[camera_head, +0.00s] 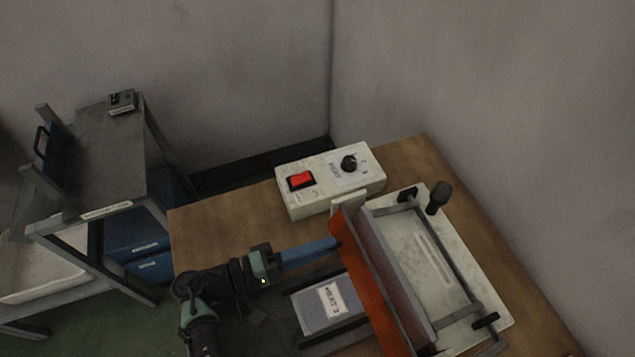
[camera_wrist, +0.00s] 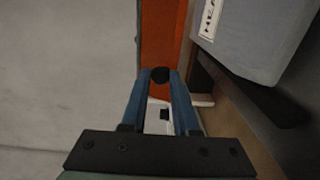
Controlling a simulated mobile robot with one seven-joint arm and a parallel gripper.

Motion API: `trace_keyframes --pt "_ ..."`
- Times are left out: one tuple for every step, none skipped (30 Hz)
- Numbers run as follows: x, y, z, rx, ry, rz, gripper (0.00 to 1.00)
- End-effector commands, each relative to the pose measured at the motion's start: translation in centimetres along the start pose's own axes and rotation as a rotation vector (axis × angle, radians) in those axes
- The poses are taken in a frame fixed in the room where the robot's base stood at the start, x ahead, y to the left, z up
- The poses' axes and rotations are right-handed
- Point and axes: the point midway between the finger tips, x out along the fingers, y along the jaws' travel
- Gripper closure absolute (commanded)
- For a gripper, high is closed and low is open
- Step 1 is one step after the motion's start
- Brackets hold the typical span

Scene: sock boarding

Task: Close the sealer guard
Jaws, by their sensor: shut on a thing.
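The sealer (camera_head: 425,255) is a pale base plate with a dark metal frame and a black-knobbed lever (camera_head: 438,197), at the right of the table. Its guard (camera_head: 366,285), an orange panel, stands raised and tilted along the sealer's left side. My gripper (camera_head: 337,243) reaches in from the left to the guard's upper end.
A white control box (camera_head: 330,179) with a red switch and black dial stands behind the sealer. A grey labelled block (camera_head: 325,303) lies left of the guard, below my gripper. The table (camera_head: 225,225) is bare at its back left. A grey stand (camera_head: 105,150) is farther left.

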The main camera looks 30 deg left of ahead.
Motion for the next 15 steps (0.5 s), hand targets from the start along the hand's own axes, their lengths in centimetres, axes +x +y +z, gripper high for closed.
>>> trace_keyframes --pt "0.12 -0.54 0.02 -0.001 -0.001 0.013 1.0" --pt "0.15 -0.56 0.02 -0.001 -0.001 0.021 1.0" --pt "0.18 -0.55 0.02 -0.001 -0.001 0.03 1.0" --pt "0.2 -0.53 0.02 -0.001 -0.001 0.037 1.0" --pt "0.22 -0.51 0.01 -0.001 -0.001 0.042 1.0" --pt "0.24 -0.5 0.02 -0.001 -0.001 0.047 1.0" --pt "0.25 -0.48 0.02 -0.001 -0.001 0.049 1.0" --pt "0.26 -0.47 0.02 -0.001 -0.001 0.052 1.0" --pt "0.27 -0.44 0.02 -0.001 -0.001 0.054 1.0" --pt "0.27 -0.42 0.02 -0.001 -0.001 0.055 1.0" --pt "0.28 -0.4 0.02 -0.001 -0.001 0.056 1.0" --pt "0.28 -0.38 0.02 -0.001 -0.001 0.057 1.0" --pt "0.28 -0.36 0.02 -0.001 -0.001 0.057 1.0" --pt "0.29 -0.35 0.03 -0.001 -0.001 0.057 1.0" --pt "0.29 -0.34 0.03 -0.001 -0.002 0.057 1.0"
